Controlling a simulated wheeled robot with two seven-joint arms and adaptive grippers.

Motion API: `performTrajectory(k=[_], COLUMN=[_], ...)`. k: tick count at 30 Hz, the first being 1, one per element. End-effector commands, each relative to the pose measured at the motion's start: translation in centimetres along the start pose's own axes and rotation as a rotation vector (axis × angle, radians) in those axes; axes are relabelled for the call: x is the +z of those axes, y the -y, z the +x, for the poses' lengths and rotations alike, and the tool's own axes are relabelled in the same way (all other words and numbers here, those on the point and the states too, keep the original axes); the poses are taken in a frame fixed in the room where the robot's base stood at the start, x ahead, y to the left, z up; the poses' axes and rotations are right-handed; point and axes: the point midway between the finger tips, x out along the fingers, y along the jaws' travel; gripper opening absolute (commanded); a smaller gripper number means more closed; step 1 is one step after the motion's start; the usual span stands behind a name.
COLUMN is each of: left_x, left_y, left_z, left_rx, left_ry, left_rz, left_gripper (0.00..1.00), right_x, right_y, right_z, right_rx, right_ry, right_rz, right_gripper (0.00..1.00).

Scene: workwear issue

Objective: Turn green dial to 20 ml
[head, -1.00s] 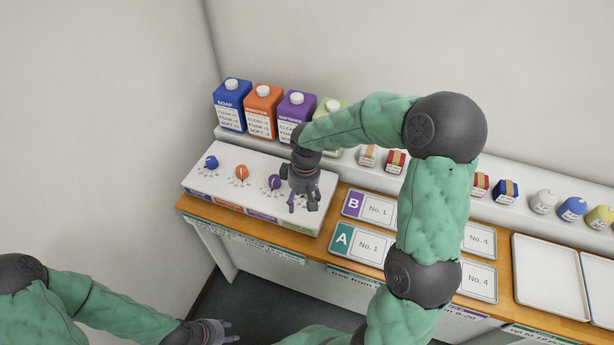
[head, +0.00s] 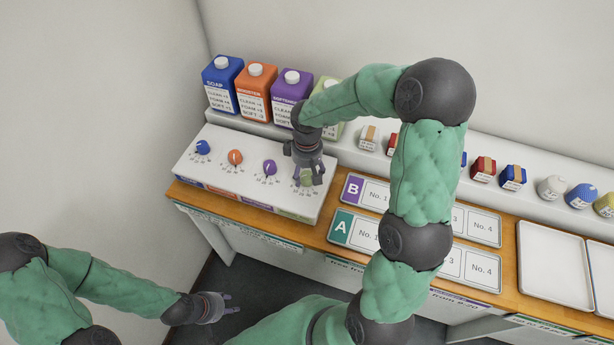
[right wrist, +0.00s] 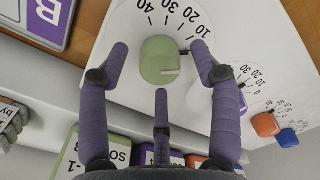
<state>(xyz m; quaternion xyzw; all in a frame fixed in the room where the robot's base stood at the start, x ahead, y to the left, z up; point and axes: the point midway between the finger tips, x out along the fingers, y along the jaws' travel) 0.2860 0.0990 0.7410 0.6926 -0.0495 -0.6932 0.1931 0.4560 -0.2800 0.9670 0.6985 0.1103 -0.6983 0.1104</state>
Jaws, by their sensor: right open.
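The green dial (right wrist: 158,62) is a round knob on the white dispenser panel (right wrist: 125,85). Its pale index line points right in the right wrist view, beyond the 10 mark, towards a finger that hides that part of the scale. The printed marks 10, 20, 30 and 40 show. My right gripper (right wrist: 160,68) is open, its fingers on either side of the dial with gaps visible, a third finger below it. In the head view the right gripper (head: 311,184) stands over the green dial (head: 306,176), partly hiding it. My left gripper (head: 230,303) is open and empty, low at the left.
Blue (head: 203,147), orange (head: 235,157) and purple (head: 269,167) dials sit left of the green one. Coloured jugs (head: 222,88) stand on the ledge behind. Label cards (head: 352,233) and a white tray (head: 553,265) lie to the right.

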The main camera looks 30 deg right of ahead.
Motion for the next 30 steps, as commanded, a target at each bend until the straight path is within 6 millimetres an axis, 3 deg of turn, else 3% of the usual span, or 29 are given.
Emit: performTrajectory(k=[5,14,21,30], left_x=[-0.02,-0.02,-0.02,-0.01], left_y=[0.11,0.10,0.10,0.03], left_z=[0.30,0.29,0.29,0.10], left_rx=[0.000,0.000,0.000,0.000], left_ry=[0.000,0.000,0.000,0.000], left_rz=[0.000,0.000,0.000,0.000], left_gripper=[0.40,0.40,0.40,0.40], right_x=[0.04,0.00,0.01,0.01], right_y=[0.00,0.00,0.01,0.01], right_z=[1.34,1.47,1.47,1.42], right_rx=[0.000,0.000,0.000,0.000], right_ry=[0.001,0.000,0.000,0.000], right_rz=[-0.001,-0.001,-0.001,-0.020], right_gripper=[0.64,0.64,0.07,0.07])
